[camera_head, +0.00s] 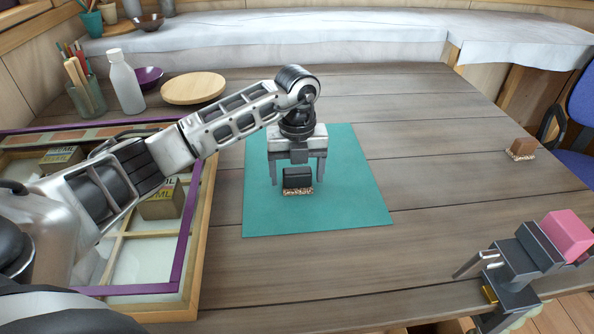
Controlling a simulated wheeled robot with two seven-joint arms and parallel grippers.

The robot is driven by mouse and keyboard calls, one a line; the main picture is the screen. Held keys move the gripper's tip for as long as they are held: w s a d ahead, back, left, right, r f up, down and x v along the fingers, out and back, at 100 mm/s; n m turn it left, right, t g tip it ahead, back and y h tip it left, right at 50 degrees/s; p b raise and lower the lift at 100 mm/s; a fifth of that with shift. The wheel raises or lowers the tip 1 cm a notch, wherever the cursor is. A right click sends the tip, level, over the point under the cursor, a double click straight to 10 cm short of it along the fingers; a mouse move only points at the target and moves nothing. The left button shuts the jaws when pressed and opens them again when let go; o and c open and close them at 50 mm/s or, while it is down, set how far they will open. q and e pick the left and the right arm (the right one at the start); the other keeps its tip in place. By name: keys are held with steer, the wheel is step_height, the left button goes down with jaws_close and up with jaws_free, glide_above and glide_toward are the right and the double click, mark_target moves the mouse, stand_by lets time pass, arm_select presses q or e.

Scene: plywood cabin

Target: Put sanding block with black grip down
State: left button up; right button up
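The sanding block with black grip (298,180) sits upright on the green mat (345,212), with its speckled base down. My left gripper (298,178) points down over it. Its two fingers stand apart on either side of the block, with a visible gap to each side, so it is open.
A sanding block with brown grip (520,149) lies at the right. A wooden tray with dividers (192,270) is at the left. A white bottle (126,84), a round board (193,88), a pencil glass (88,97) and a purple bowl (148,77) stand behind.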

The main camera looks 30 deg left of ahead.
mark_target(297, 169)
arm_select(q)
steer(key=shift+r, duration=0.25)
step_height(297, 169, up, 12)
stand_by(0.3)
steer(key=shift+f, duration=0.1)
